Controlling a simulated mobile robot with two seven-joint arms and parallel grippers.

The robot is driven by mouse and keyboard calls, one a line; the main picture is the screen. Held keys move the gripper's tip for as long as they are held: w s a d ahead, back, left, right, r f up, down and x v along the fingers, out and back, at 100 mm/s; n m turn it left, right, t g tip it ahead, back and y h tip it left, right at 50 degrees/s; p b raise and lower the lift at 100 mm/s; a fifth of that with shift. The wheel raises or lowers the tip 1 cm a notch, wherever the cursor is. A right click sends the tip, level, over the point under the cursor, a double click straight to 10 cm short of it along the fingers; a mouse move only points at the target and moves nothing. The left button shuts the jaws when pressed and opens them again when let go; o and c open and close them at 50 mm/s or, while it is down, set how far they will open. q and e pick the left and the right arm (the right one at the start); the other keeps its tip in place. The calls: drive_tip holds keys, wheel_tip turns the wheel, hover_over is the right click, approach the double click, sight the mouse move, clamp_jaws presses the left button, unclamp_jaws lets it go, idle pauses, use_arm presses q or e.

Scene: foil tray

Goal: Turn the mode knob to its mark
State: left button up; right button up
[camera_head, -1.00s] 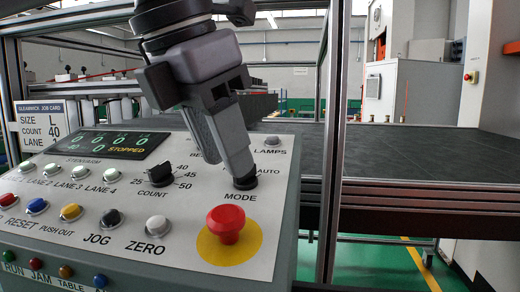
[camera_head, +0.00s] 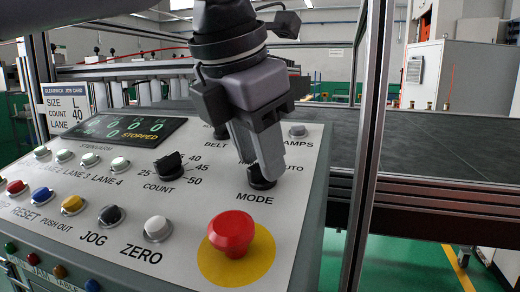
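The black mode knob (camera_head: 261,181) sits on the sloping panel above the word MODE. My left gripper (camera_head: 261,166) comes down on it from above, its fingers close together at the knob and covering most of it. It appears shut on the knob. The AUTO label (camera_head: 291,168) shows to the right of the knob. My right gripper is not in view.
A red mushroom button (camera_head: 232,231) on a yellow disc stands just below the knob. The black COUNT knob (camera_head: 168,164) is to the left, and the BELT control (camera_head: 220,132) is close behind the fingers. A metal post (camera_head: 369,150) rises right of the panel.

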use_arm(q)
drive_tip(key=shift+w+d+f, duration=0.1)
drive_tip(key=shift+f, duration=0.2)
clamp_jaws()
